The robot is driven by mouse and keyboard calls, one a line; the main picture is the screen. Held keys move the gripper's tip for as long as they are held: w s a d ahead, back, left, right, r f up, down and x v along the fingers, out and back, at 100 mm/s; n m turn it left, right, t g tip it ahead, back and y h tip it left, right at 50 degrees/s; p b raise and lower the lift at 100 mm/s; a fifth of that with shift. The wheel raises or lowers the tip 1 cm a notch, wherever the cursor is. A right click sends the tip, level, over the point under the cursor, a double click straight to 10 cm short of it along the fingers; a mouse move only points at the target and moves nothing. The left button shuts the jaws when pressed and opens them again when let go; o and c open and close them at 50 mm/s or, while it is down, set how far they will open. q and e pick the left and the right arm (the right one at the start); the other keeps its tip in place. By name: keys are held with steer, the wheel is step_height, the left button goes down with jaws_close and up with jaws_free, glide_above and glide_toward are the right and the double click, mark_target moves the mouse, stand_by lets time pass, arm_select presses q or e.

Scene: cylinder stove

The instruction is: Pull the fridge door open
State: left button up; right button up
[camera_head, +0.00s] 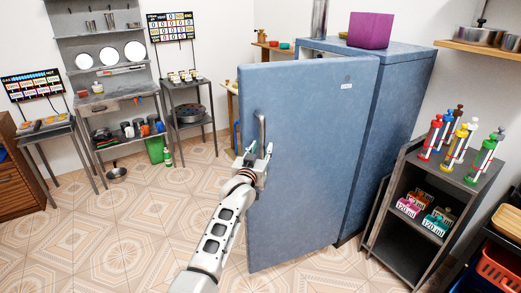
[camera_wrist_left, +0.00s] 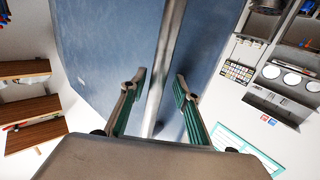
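The blue fridge (camera_head: 405,100) stands right of centre in the head view. Its door (camera_head: 310,150) stands partly open, hinged on the right, with its left edge swung out from the body. A grey vertical bar handle (camera_head: 262,130) is near the door's left edge. My left gripper (camera_head: 258,152) is at the handle's lower part. In the left wrist view, the handle (camera_wrist_left: 168,60) runs between the two green-padded fingers of my left gripper (camera_wrist_left: 160,82), with gaps showing on both sides. The fingers are open. My right gripper is not in view.
A dark shelf (camera_head: 415,185) with colourful bottles stands right of the fridge. A purple box (camera_head: 370,29) sits on the fridge top. Side tables and a grey stove unit (camera_head: 118,103) line the back left. The tiled floor (camera_head: 130,235) left of the door is clear.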

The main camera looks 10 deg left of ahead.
arm_select(q)
steer(key=shift+d, duration=0.1)
steer(key=s+a, duration=0.1)
steer(key=s, duration=1.1)
steer(key=shift+a, duration=0.1)
